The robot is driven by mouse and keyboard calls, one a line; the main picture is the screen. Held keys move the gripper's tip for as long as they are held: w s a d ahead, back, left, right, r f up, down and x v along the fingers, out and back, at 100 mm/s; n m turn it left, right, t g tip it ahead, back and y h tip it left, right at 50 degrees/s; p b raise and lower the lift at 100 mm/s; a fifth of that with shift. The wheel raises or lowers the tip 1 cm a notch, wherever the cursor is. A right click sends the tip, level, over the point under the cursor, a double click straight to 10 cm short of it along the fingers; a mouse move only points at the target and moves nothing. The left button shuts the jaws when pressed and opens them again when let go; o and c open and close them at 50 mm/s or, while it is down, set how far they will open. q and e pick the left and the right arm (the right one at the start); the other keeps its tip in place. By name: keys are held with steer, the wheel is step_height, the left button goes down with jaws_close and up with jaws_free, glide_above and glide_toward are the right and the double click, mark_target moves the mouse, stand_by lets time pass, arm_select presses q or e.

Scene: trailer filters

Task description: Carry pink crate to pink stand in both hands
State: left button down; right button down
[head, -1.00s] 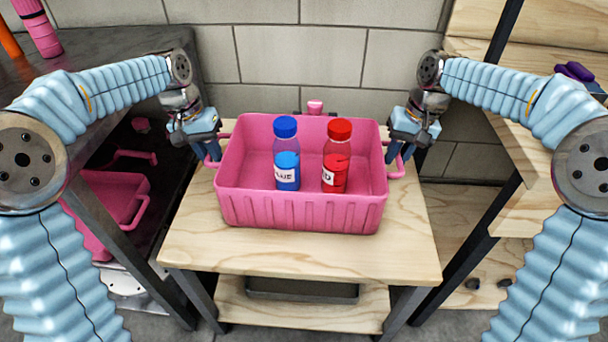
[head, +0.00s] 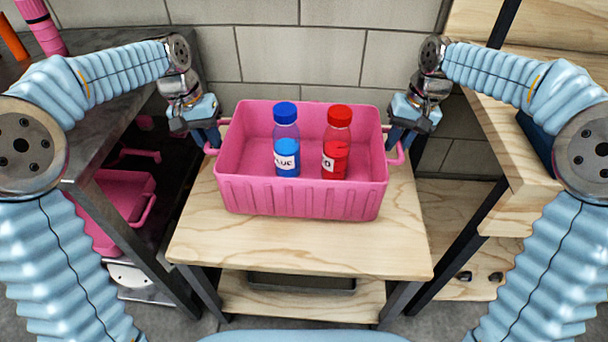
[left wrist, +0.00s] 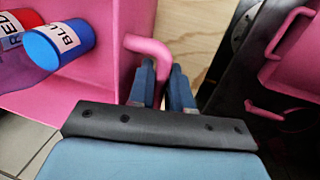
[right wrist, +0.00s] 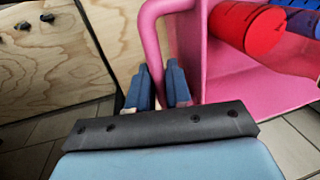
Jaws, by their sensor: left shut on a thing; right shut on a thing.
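The pink crate (head: 300,199) is upright over a light wooden stand (head: 300,250) in the head view. It seems raised slightly off the top, but any gap is hard to see. A blue-capped bottle (head: 286,143) and a red-capped bottle (head: 336,143) stand inside it. My left gripper (head: 213,140) is shut on the crate's left handle, a pink bar (left wrist: 146,46) seen in the left wrist view. My right gripper (head: 394,143) is shut on the right handle, also seen in the right wrist view (right wrist: 151,36). No pink marking shows on this stand.
A dark bench (head: 105,100) stands at left, with another pink crate (head: 120,195) on its lower shelf. Pink and orange cylinders stand on top. A wooden shelf unit (head: 510,185) is close at right. A block wall (head: 300,55) is behind.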

stand_by(0.3)
